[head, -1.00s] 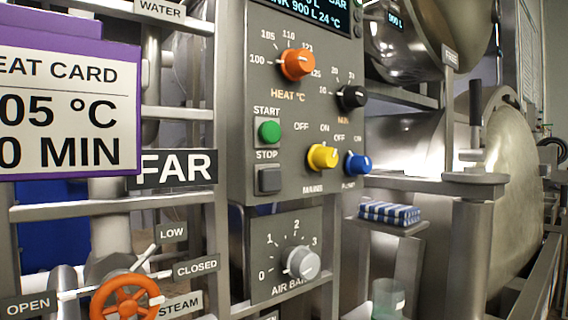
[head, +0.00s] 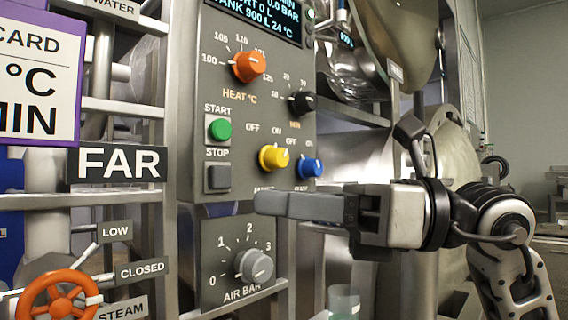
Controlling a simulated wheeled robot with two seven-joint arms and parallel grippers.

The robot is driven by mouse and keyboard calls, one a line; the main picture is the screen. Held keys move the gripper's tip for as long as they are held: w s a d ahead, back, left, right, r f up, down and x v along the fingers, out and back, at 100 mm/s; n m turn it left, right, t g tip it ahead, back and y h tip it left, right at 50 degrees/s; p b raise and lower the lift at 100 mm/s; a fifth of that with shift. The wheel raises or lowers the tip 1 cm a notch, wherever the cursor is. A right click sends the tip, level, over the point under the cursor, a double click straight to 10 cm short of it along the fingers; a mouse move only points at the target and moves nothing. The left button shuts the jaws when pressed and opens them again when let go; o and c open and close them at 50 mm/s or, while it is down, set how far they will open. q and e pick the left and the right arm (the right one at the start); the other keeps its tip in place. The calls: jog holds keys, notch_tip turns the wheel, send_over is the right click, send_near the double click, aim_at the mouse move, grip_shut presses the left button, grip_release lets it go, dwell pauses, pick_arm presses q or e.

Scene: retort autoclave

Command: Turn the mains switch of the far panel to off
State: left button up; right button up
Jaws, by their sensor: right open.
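The far panel (head: 190,115) carries a sign reading FAR (head: 117,162). Its yellow mains switch (head: 273,158) is a knob with OFF and ON marked above it. Its pointer seems turned to the right, on the ON side. My right gripper (head: 258,203) comes in from the right, just below and in front of the knob, apart from it. Its fingers are seen side-on, one largely covering the other, and hold nothing I can see. It covers most of the MAINS label. My left gripper is not in view.
A blue knob (head: 311,168) sits close right of the yellow one. Above are an orange heat knob (head: 249,67) and a black knob (head: 301,103). Green start (head: 219,129) and stop (head: 217,177) buttons are left. A grey air knob (head: 254,265) is below, an orange valve wheel (head: 60,299) lower left.

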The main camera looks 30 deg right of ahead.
aim_at(283, 157)
jog(key=s+d+r+m+t+h, duration=0.1)
jog(key=d+r+m+t+h, duration=0.1)
jog(key=d+r+t+h, duration=0.25)
jog(key=d+r+m+t+h, duration=0.1)
jog(key=d+m+t+h, duration=0.15)
jog(key=d+h, duration=0.4)
jog(key=shift+y, duration=0.3)
jog(key=p+x, duration=0.1)
jog(key=x, duration=0.6)
jog(key=p+x, duration=0.2)
jog(key=x, duration=0.6)
jog(key=shift+w+d+f, duration=0.15)
jog(key=shift+w+f, duration=0.1)
jog(key=shift+n, duration=0.25)
jog(key=c, duration=1)
